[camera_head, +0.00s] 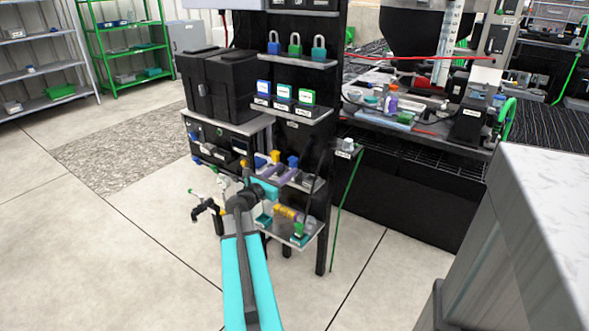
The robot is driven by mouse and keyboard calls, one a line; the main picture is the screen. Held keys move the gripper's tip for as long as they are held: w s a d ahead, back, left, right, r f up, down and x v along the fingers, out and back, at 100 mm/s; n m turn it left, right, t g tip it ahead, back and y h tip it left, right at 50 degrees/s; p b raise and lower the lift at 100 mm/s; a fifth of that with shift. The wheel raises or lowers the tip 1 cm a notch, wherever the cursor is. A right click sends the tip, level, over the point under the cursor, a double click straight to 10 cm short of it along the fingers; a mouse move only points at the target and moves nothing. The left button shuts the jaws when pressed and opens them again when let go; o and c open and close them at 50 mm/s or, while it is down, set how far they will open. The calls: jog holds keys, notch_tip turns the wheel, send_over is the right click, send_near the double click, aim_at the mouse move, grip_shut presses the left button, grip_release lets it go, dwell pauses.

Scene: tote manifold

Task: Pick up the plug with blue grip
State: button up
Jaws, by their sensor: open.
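A small blue-topped piece (293,161) stands upright on the shelf of the black rack, to the right of a yellow-topped piece (275,157). Another blue part (260,162) shows at the left end of that shelf. The pieces are too small to tell which is the plug with blue grip. My gripper (268,188) is at the front of this shelf, just below and left of the blue-topped piece in the picture. It is open and holds nothing that I can see. Its teal end and the dark wrist hide part of the shelf.
A lower tray (307,243) holds yellow and green fittings, close under my gripper. Padlocks (295,45) and labelled boxes (283,92) sit on higher shelves. A cluttered workbench (415,120) stands behind right, a grey cabinet (545,220) at front right. The left floor is clear.

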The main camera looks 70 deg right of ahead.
aim_at(292, 165)
jog(key=shift+s+d, duration=0.15)
jog(key=shift+d, duration=0.45)
jog(key=shift+d, duration=0.1)
jog(key=shift+x, duration=2.5)
jog(key=shift+s, duration=0.15)
grip_shut()
